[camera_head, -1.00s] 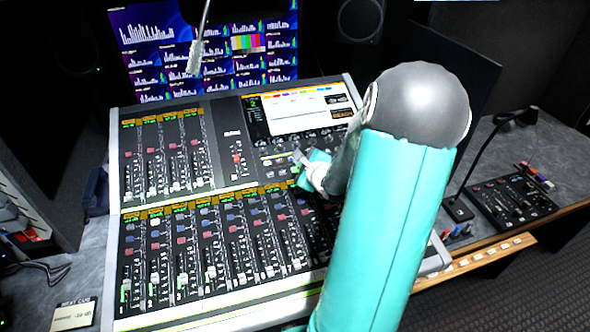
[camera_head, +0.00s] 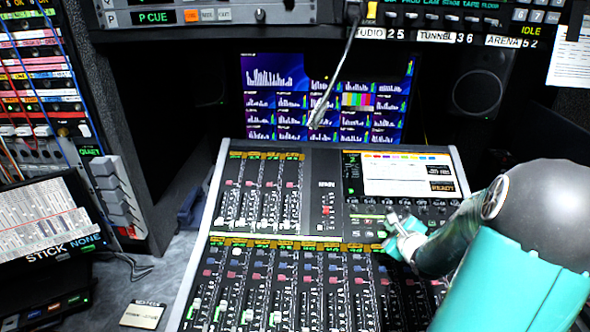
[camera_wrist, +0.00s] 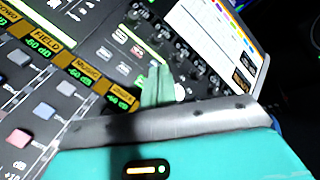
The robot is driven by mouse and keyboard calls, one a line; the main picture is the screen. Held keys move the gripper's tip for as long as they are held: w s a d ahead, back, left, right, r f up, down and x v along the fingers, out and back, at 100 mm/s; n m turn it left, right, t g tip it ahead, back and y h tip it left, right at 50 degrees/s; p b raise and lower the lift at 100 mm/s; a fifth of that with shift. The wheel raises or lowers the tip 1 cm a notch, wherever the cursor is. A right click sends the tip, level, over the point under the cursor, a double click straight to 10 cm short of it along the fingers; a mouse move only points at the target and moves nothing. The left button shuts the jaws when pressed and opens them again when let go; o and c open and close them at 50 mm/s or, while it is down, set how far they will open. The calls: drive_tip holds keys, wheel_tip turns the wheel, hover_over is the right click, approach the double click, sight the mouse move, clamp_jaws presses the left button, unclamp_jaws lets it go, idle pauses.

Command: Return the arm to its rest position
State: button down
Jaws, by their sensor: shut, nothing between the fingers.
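My gripper (camera_head: 395,228) shows in the head view over the right part of the mixing console (camera_head: 330,242), near the buttons below its screen. The gripper is shut with nothing in it. My teal and grey arm reaches to it from the lower right. In the wrist view the teal fingers of my gripper (camera_wrist: 157,85) are together, close above the console buttons (camera_wrist: 128,55). I cannot tell whether the fingertips touch the console.
A gooseneck microphone (camera_head: 322,100) hangs over the console before the monitor wall (camera_head: 290,115). Equipment racks (camera_head: 40,95) stand at the left, with a tilted display (camera_head: 45,220) below. A small card (camera_head: 142,315) lies on the grey desk. A speaker (camera_head: 478,90) is at the back right.

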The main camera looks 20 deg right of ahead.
drive_tip(key=a+r+n+g, duration=0.2)
drive_tip(key=a+r+n, duration=0.3)
drive_tip(key=a+n, duration=0.35)
drive_tip(key=a+r+n+g, duration=0.3)
drive_tip(key=a+r+n, duration=0.2)
drive_tip(key=a+n, duration=0.3)
drive_tip(key=s+a+r+n+g+y, duration=0.1)
drive_tip(key=s+a+r+n+y, duration=0.1)
drive_tip(key=s+a+n, duration=0.4)
drive_tip(key=s+a+r+n+g+y, duration=0.1)
drive_tip(key=s+a+n, duration=0.6)
drive_tip(key=a, duration=0.8)
drive_tip(key=shift+s+r+y, duration=0.75)
drive_tip(key=shift+r+y, duration=0.15)
drive_tip(key=shift+r, duration=0.05)
drive_tip(key=shift+n, duration=0.25)
